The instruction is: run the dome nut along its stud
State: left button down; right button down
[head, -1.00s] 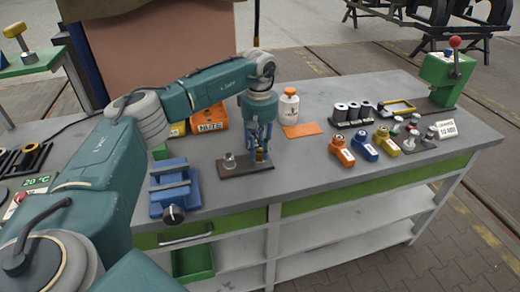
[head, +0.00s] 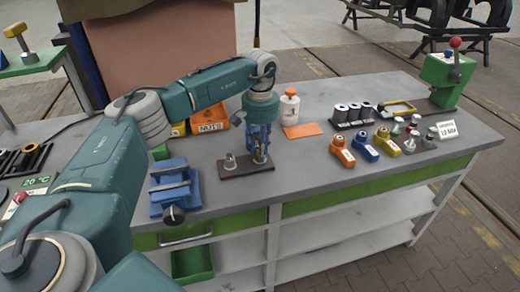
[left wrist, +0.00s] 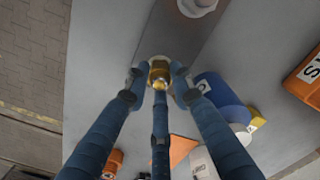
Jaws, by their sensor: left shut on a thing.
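A brass dome nut (left wrist: 159,72) shows between the blue fingers of my left gripper (left wrist: 158,84) in the left wrist view. The fingers are shut on it from several sides. In the head view my left gripper (head: 261,152) points down over the right end of a dark base plate (head: 243,170). The stud under the nut is mostly hidden by the nut and fingers, so I cannot tell how far down the nut sits. A second, silvery fitting (head: 230,161) stands upright at the plate's left end, apart from the gripper. My right gripper is not in view.
A blue vise (head: 174,192) stands left of the plate. An orange bin (head: 212,118) and a white bottle (head: 289,106) stand behind. Orange, blue and yellow pieces lie to the right. The bench front (head: 300,188) is clear.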

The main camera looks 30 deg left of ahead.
pick_arm(q)
jog(key=shift+w+a+r, duration=0.15)
jog(key=shift+w+r, duration=0.2)
jog(key=shift+r, duration=0.05)
jog(key=c, duration=1.5)
grip_release()
jog(key=shift+f, duration=0.25)
jog(key=shift+r, duration=0.1)
notch_tip(320, 180, up, 12)
jog(key=shift+f, duration=0.1)
